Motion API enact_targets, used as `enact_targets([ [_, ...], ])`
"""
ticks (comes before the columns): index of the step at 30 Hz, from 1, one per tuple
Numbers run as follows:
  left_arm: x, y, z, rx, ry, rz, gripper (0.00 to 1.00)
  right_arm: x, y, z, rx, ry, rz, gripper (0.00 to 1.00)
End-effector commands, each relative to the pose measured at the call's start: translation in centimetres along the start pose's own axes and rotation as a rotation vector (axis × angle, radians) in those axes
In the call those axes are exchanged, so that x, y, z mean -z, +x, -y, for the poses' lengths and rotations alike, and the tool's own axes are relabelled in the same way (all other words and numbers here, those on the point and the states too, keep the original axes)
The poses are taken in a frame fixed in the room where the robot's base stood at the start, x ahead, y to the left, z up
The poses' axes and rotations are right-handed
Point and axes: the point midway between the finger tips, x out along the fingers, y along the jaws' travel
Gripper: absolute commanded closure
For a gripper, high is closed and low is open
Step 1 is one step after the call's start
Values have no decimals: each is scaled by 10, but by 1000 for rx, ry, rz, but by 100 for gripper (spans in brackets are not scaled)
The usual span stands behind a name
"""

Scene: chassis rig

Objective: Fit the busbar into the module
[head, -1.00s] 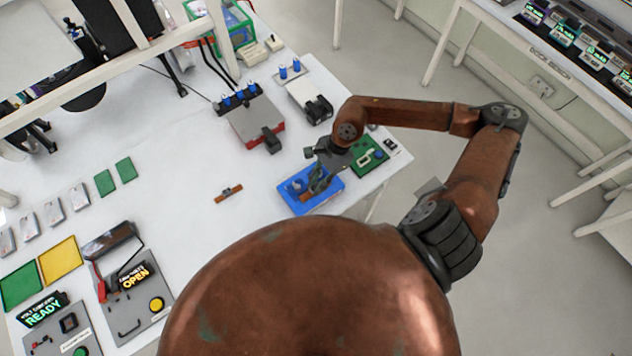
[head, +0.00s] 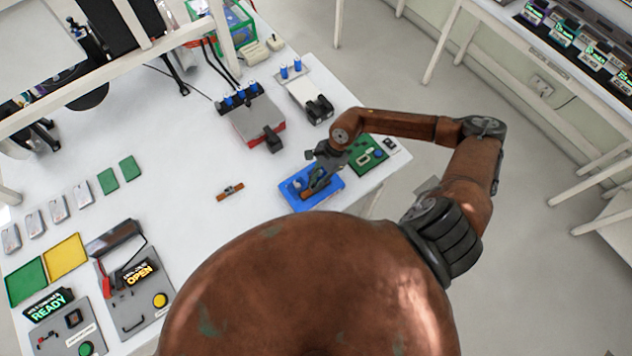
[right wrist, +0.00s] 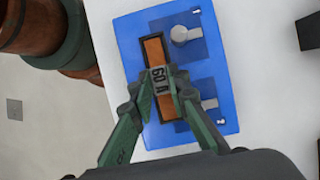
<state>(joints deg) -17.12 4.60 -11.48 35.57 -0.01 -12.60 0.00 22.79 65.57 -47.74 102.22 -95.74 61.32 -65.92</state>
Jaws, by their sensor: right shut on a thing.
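A copper-coloured bar marked "60 A" (right wrist: 154,50), which looks like a busbar, is at the blue tray (head: 328,201), whose surface also shows in the right wrist view (right wrist: 220,60). My right gripper (head: 318,184) is shut on the bar's middle, its green fingers (right wrist: 162,98) on either side. I cannot tell whether the bar rests on the tray or is just above it. A similar copper bar with a dark middle (head: 230,191) lies loose on the white table. A grey and red unit (head: 258,122) with blue posts, perhaps the module, stands farther back. My left gripper is out of view.
A white unit (head: 306,96) with a black end stands beside the grey and red one. A green board (head: 367,153) lies near the table's right edge, close to my right arm. A round-headed grey piece (right wrist: 180,34) sits on the tray. The table's middle is mostly clear.

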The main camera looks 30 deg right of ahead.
Motion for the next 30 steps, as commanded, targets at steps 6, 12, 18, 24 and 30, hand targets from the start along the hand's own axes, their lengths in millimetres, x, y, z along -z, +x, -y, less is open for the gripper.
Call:
enact_targets([
  [6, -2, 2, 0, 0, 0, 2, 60, 1, 1, 0, 0, 0, 0, 74],
  [12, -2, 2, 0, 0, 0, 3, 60, 0, 1, 0, 0, 0, 0, 67],
  [18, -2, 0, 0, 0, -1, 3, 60, 0, 0, 0, 0, 0, 0, 67],
  [24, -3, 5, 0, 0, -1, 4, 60, 1, -21, 1, 3, -1, -3, 67],
  [30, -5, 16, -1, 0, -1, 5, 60, 2, -64, 1, 3, -1, -4, 67],
])
